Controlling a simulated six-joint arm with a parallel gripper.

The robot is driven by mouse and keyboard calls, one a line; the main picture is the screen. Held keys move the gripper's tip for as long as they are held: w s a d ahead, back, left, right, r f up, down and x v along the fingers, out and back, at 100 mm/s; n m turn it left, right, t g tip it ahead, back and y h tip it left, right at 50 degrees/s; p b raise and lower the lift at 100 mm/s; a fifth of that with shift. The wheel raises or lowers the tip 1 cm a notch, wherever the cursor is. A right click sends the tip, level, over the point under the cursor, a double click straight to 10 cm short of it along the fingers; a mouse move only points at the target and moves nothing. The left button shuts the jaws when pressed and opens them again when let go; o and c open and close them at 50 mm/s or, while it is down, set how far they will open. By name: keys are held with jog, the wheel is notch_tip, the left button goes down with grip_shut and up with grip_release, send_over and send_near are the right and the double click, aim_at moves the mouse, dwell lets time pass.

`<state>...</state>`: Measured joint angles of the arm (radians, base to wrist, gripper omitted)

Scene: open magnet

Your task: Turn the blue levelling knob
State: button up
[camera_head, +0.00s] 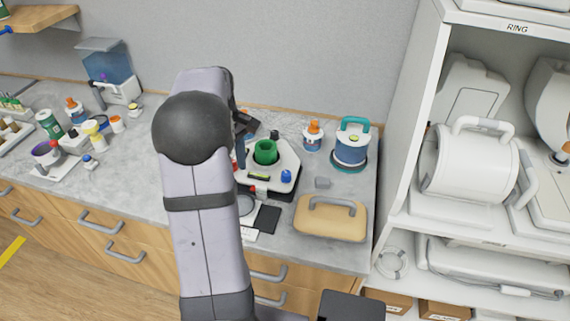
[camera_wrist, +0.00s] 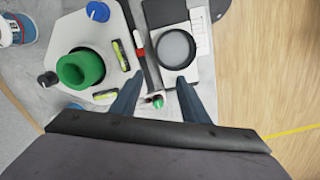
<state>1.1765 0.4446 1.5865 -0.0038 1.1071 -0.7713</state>
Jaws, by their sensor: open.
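The blue levelling knob (camera_head: 286,176) stands on the near right corner of a white base plate (camera_head: 262,189) with a green cup (camera_head: 265,151). A blue knob (camera_wrist: 98,11) also shows upright at the top of the wrist view, beside the plate's edge. The green cup (camera_wrist: 80,69) and a yellow-green bubble level (camera_wrist: 120,55) lie left of my fingers there. My gripper (camera_wrist: 160,88) is open and empty, its fingers apart from the blue knob. In the head view my arm hides part of the gripper and the plate's left side.
A magnifier (camera_wrist: 177,49) and a dark pad (camera_head: 267,219) lie near the plate. An orange-capped bottle (camera_head: 313,135) and a teal-handled jar (camera_head: 351,146) stand behind. A white shelf unit (camera_head: 415,120) bounds the right.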

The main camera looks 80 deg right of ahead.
jog(key=r+m+p, duration=0.1)
jog(key=r, duration=0.1)
send_over(286, 173)
jog(key=shift+f+p, duration=1.2)
jog(key=shift+f, duration=2.55)
jog(key=shift+c, duration=0.5)
grip_shut()
